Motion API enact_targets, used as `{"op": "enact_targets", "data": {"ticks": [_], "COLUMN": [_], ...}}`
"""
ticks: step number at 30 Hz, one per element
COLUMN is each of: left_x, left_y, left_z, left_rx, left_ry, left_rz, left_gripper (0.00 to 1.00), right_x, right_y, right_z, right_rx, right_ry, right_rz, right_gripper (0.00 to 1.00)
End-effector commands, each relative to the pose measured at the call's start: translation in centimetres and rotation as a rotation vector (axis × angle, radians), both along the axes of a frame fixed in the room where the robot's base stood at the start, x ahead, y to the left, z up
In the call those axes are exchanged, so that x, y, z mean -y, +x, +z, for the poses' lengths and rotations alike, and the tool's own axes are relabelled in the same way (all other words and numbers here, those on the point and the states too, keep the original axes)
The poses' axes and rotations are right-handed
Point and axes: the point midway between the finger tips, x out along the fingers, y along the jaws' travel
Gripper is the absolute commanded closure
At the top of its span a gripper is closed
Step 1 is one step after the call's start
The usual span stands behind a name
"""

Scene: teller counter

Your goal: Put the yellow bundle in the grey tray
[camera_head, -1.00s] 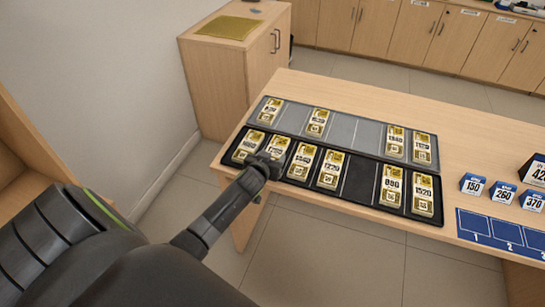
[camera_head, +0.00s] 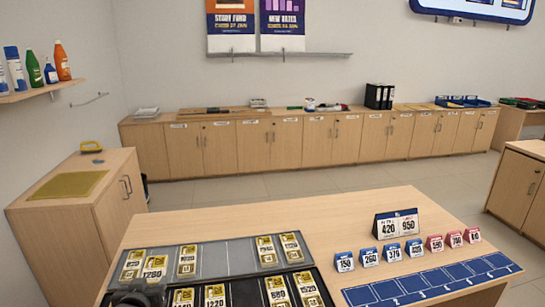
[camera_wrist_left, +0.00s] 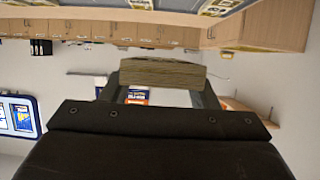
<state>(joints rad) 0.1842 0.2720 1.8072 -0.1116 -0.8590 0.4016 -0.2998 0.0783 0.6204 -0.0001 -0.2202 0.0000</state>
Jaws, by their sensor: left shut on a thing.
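A yellow bundle with a white label reading 1280 (camera_head: 154,265) shows at the left part of the grey tray (camera_head: 218,259), just beyond my left gripper (camera_head: 130,296). In the left wrist view the bundle (camera_wrist_left: 162,74) is edge-on between the two fingers, and the gripper is shut on it. There it looks apart from the trays at the top edge; I cannot tell its exact height. Other yellow bundles lie in the grey tray, such as one on the far left (camera_head: 132,264) and one on the right (camera_head: 291,247). My right gripper is not in view.
The black tray (camera_head: 244,293) with several bundles lies in front of the grey tray, partly cut off by the frame. Price signs (camera_head: 396,223) and a blue numbered mat (camera_head: 435,279) are to the right. The counter (camera_head: 330,217) behind the trays is clear.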

Motion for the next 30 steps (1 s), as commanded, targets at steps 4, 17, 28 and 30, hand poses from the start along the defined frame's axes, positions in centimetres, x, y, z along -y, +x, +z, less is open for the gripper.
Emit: {"op": "enact_targets", "data": {"ticks": [4, 17, 28, 30], "left_x": [4.5, 12.6, 13.9, 13.8], "left_y": [-0.3, -6.9, -9.2, -9.1], "left_z": [6.3, 18.7, 20.4, 20.3], "left_rx": [0.015, 0.009, -0.001, -0.002], "left_ry": [-0.006, -0.006, -0.004, -0.003], "left_rz": [-0.037, -0.174, -0.215, -0.213], "left_gripper": [0.7, 0.7, 0.7, 0.7], "right_x": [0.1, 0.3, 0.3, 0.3], "right_y": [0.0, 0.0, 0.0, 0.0], "right_z": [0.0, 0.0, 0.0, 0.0], "right_rx": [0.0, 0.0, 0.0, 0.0], "right_ry": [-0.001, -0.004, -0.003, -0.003], "right_rz": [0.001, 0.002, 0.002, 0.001], "right_gripper": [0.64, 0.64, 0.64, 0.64]}}
